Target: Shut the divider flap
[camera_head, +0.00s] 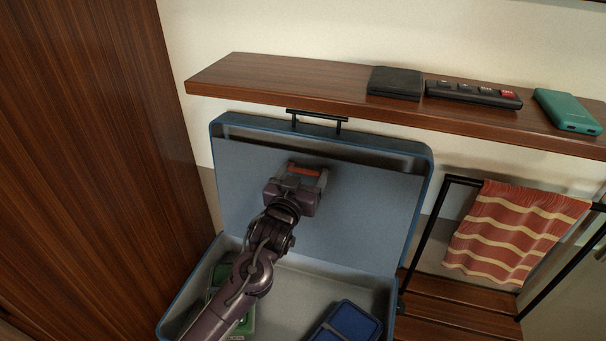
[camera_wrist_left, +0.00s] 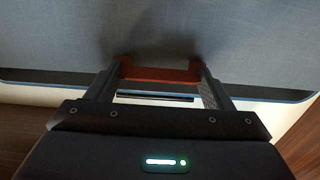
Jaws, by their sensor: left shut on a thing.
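A blue suitcase (camera_head: 425,200) stands open with its lid raised under a shelf. The grey divider flap (camera_head: 355,215) stands upright inside the lid; a dark gap shows between its top edge and the lid rim. My left gripper (camera_head: 307,172) is at the upper middle of the flap, shut on its red pull tab (camera_head: 303,171). The left wrist view shows the tab (camera_wrist_left: 160,72) between both fingers, against the grey flap (camera_wrist_left: 240,45). My right gripper is not in view.
The lower shell holds a blue pouch (camera_head: 347,322) and green items (camera_head: 220,275), partly behind my arm. A wooden shelf (camera_head: 300,82) runs just above the lid. A striped towel (camera_head: 515,230) hangs on a black rail at right. A wooden panel (camera_head: 90,150) stands at left.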

